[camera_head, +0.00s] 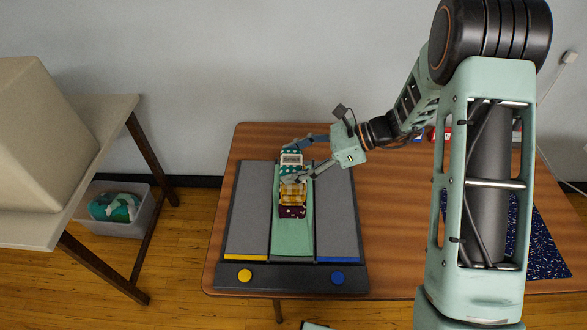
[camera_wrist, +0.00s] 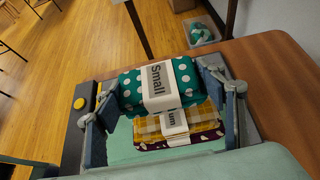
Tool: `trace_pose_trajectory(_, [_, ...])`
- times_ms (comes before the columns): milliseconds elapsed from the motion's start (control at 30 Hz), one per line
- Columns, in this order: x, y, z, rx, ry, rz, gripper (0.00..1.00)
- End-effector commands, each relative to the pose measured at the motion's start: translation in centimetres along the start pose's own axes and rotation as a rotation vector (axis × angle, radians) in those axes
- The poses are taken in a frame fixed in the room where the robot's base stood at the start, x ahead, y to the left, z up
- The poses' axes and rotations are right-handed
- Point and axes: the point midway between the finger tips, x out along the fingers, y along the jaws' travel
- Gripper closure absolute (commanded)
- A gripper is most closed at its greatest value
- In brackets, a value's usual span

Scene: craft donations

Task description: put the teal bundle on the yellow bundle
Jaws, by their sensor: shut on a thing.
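The teal bundle (camera_head: 291,158) has white dots and a white band; in the wrist view (camera_wrist: 187,74) the band reads "Small". My gripper (camera_head: 292,163) is shut on it, one finger at each end. The yellow bundle (camera_head: 293,195) is checked, with a white band partly hidden in the wrist view (camera_wrist: 201,117). It lies on a dark maroon dotted bundle (camera_head: 291,212). The teal bundle is over the yellow one in the wrist view and covers part of it. I cannot tell whether the two touch.
The stack stands on the green middle strip (camera_head: 292,240) of a grey board with a yellow button (camera_head: 245,275) and a blue button (camera_head: 337,278). A dark speckled mat (camera_head: 545,245) lies at right. A bin (camera_head: 118,226) and a side table with a beige box (camera_head: 45,150) stand left.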

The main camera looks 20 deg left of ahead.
Motion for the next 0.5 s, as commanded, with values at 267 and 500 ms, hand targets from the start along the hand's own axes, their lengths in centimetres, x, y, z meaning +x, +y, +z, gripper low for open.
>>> trace_pose_trajectory(267, [1.4,-0.1,-3.0,-0.001,0.001,-0.001,0.63])
trace_pose_trajectory(500, [1.4,-0.1,-3.0,-0.001,0.001,-0.001,0.63])
